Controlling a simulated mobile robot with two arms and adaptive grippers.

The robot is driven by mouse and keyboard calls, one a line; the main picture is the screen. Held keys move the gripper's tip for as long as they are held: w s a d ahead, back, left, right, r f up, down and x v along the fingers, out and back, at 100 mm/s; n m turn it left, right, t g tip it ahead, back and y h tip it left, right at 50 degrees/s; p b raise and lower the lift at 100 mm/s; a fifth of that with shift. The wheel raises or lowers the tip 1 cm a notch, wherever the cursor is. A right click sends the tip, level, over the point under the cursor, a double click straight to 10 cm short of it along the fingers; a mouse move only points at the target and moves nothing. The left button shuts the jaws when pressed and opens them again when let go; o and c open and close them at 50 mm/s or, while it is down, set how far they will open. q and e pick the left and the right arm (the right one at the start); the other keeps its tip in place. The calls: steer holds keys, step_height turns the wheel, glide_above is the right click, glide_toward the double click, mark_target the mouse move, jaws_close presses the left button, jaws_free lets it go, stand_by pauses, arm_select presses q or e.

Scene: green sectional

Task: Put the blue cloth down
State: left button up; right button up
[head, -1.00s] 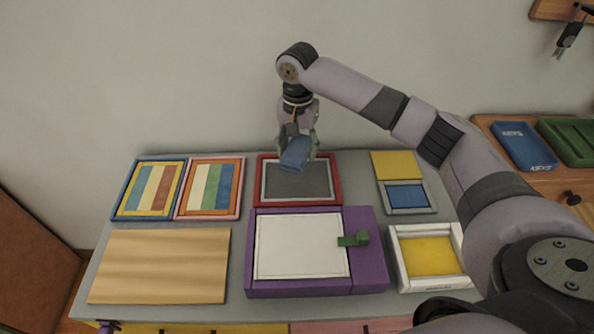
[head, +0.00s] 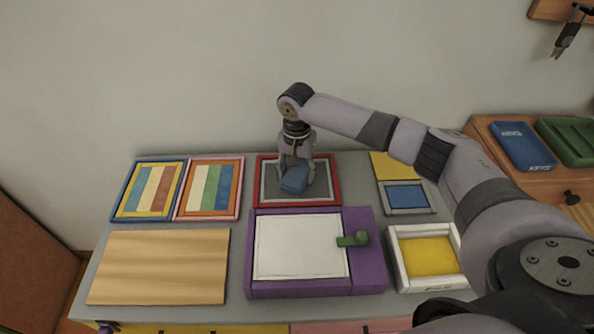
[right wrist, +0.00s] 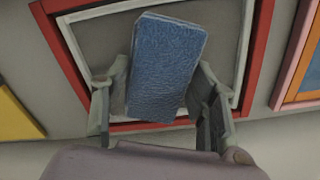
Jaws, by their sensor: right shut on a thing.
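The blue cloth (head: 294,182), a folded thick block, is in my right gripper (head: 297,172) over the grey inside of the red-framed tray (head: 334,184). In the right wrist view the cloth (right wrist: 165,65) lies between the two fingers of my right gripper (right wrist: 157,80), which is shut on it. The cloth is low over the tray; I cannot tell whether it touches the bottom. The red rim of the tray also shows in the right wrist view (right wrist: 262,60). My left gripper is not in view.
A purple box with a white panel (head: 300,247) and green latch stands in front of the tray. Two striped framed boards (head: 209,188) lie left, with a wooden board (head: 160,266) before them. A white-framed yellow tray (head: 430,257) and a blue-grey tray (head: 405,196) stand right.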

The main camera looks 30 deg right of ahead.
mark_target(297, 172)
steer(key=o, duration=1)
steer(key=shift+o, duration=0.2)
step_height(297, 172, up, 12)
steer(key=shift+r, duration=0.15)
